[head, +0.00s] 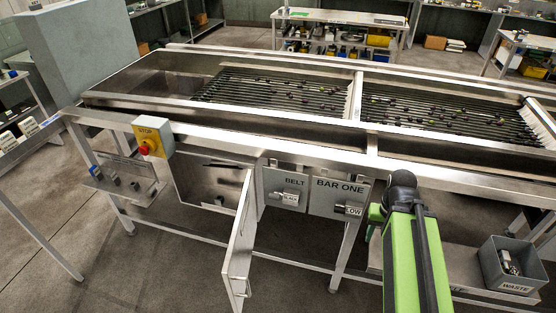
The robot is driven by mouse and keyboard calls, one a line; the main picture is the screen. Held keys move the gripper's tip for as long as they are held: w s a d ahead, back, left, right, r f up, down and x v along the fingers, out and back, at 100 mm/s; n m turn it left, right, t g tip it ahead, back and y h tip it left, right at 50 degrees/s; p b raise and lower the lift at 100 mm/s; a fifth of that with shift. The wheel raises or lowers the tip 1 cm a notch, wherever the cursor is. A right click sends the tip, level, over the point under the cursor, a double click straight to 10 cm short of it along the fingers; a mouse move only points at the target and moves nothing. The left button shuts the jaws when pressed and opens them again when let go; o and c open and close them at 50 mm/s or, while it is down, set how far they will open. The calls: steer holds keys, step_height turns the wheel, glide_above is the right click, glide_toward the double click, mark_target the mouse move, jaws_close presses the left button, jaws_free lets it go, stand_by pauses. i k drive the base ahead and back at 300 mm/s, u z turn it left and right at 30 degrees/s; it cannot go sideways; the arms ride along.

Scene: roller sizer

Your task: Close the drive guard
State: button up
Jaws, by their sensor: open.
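The drive guard (239,244) is a pale metal door on the front of the roller sizer, left of the panels. It stands open, swung out toward me from the right edge of its box, with a small latch or handle low near its free edge. The open drive box (205,183) shows a dark slot and small parts inside. My green and black arm rises at the lower right, well to the right of the guard.
A yellow box with a red stop button (145,148) sits left of the drive box. BELT (272,198) and BAR ONE (325,206) panels stand right of the guard. A grey WASTE bin (492,270) is on a low shelf at right. The floor (180,275) before the guard is clear.

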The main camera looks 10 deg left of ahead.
mark_target(235, 272)
steer(key=u, duration=1)
steer(key=k, duration=0.5)
steer(key=u, duration=0.7)
steer(key=k, duration=1.05)
steer(key=u, duration=0.75)
steer(key=i, duration=1)
